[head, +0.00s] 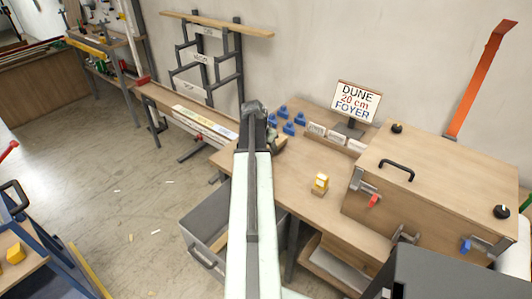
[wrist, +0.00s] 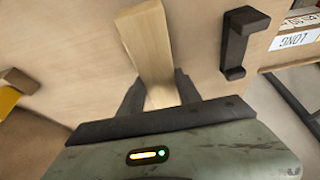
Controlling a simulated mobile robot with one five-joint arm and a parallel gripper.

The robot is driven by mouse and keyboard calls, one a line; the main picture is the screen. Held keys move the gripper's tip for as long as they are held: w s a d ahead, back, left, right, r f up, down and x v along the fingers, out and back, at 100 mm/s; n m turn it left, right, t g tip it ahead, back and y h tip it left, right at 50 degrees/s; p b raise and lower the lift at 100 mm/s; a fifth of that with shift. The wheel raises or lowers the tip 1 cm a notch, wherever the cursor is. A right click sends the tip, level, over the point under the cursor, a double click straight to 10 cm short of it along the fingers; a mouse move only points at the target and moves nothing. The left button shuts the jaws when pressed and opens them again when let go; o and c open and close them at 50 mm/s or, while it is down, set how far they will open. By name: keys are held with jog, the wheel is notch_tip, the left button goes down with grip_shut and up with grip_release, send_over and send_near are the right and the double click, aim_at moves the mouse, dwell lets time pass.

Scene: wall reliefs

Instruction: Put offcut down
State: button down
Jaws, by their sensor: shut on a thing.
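The offcut (wrist: 148,40) is a pale wooden strip between the two dark fingers of my gripper (wrist: 160,88) in the wrist view. My gripper is shut on it. The strip points away from the gripper over a pale wooden surface (wrist: 85,35); I cannot tell whether it touches that surface. In the head view my arm hides most of the gripper and the offcut, above the left part of the workbench (head: 290,172).
Several blue pieces (head: 289,128) lie at the back of the bench. A sign (head: 356,101) reads "DUNE 20 cm FOYER". A yellow-and-white block (head: 320,182) stands mid-bench. A wooden box (head: 437,182) with clamps fills the right. A dark bracket (wrist: 238,42) stands near the offcut.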

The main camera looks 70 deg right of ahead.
notch_tip(320, 180, down, 3)
jog(key=shift+s+f+b, duration=0.1)
jog(key=shift+b, duration=0.9)
jog(key=shift+w+r, duration=0.2)
jog(key=shift+r, duration=0.05)
jog(key=shift+a+f, duration=0.1)
jog(key=shift+f, duration=0.15)
jog(key=c, duration=0.8)
grip_release()
jog(key=shift+r, duration=0.1)
jog(key=shift+c, duration=0.2)
